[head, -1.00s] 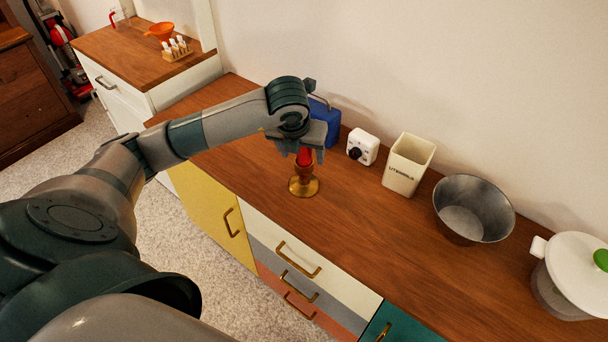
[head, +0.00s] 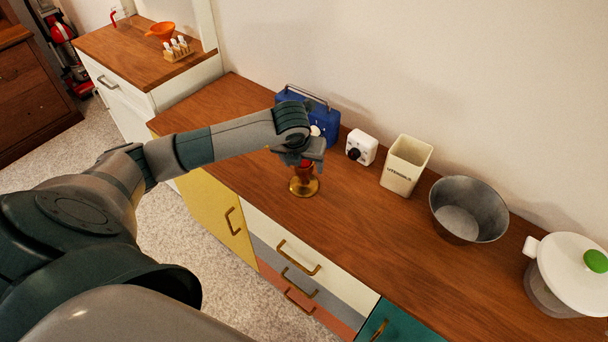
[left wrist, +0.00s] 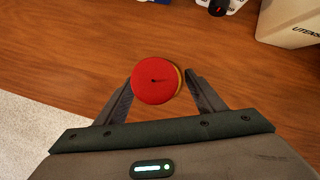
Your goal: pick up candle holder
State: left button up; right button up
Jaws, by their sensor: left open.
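The candle holder (head: 304,187) is brass with a round base and stands upright on the wooden counter. A red candle (left wrist: 156,79) sits in it; from above in the left wrist view its round top and dark wick show, with a sliver of brass at its right. My left gripper (head: 306,165) is over the holder from above, around the candle's height. In the left wrist view the open fingers (left wrist: 160,95) lie on either side of the candle, with the candle slightly toward the left finger. Whether either finger touches it cannot be told. My right gripper is not in view.
A blue radio (head: 322,119) stands behind my gripper. To the right along the counter (head: 350,220) are a white timer-like box (head: 361,147), a utensil holder (head: 406,165), a metal bowl (head: 468,209) and a white-lidded pot (head: 570,275). The counter's front edge is close to the holder.

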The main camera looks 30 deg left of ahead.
pick_arm(q)
jog(key=shift+f, duration=0.1)
jog(key=shift+c, duration=0.3)
jog(key=c, duration=1.5)
jog(key=shift+w, duration=0.1)
grip_shut()
jog(key=shift+r, duration=0.2)
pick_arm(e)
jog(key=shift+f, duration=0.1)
pick_arm(q)
jog(key=shift+r+b, duration=1.1)
jog(key=shift+r, duration=0.7)
jog(key=w+d+r+b, duration=0.3)
jog(key=d+r, duration=0.4)
jog(key=d, duration=0.4)
jog(key=shift+w+b, duration=0.35)
jog(key=shift+b, duration=0.05)
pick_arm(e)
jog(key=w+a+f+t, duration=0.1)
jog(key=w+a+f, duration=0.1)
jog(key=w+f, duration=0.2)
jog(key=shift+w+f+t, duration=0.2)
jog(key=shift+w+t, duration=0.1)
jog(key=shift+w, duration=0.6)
